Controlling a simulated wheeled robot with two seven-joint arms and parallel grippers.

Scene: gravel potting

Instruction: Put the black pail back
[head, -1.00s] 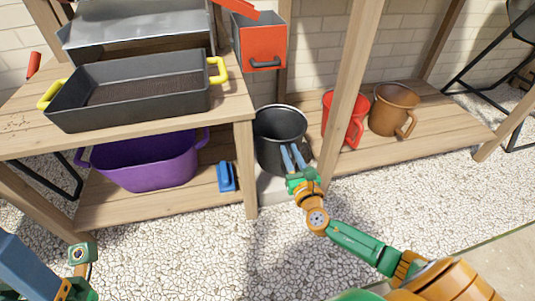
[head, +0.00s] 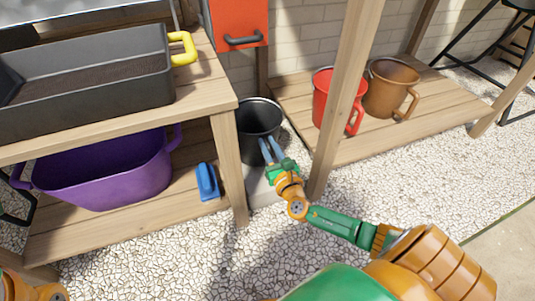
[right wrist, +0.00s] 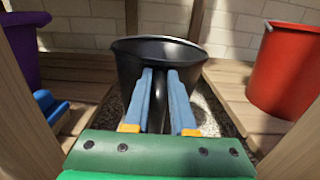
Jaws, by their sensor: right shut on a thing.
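The black pail (head: 259,122) is in the gap between the table with the purple tub and the low shelf on the right. It looks roughly upright with its open rim up. My right gripper (head: 267,147) is shut on the pail's near side, where its handle is. In the right wrist view, the blue fingers (right wrist: 160,102) stand on either side of the handle of the black pail (right wrist: 130,62). The pail's base is partly hidden, and I cannot tell whether it rests on anything. My left gripper is out of view.
A wooden table leg (head: 228,165) stands close left of the pail and a wooden post (head: 345,95) to its right. A pale block (head: 262,190) is below. A red pail (head: 325,98) and a brown pail (head: 384,92) stand on the right shelf. The purple tub (head: 110,175) and blue brush (head: 207,181) are left.

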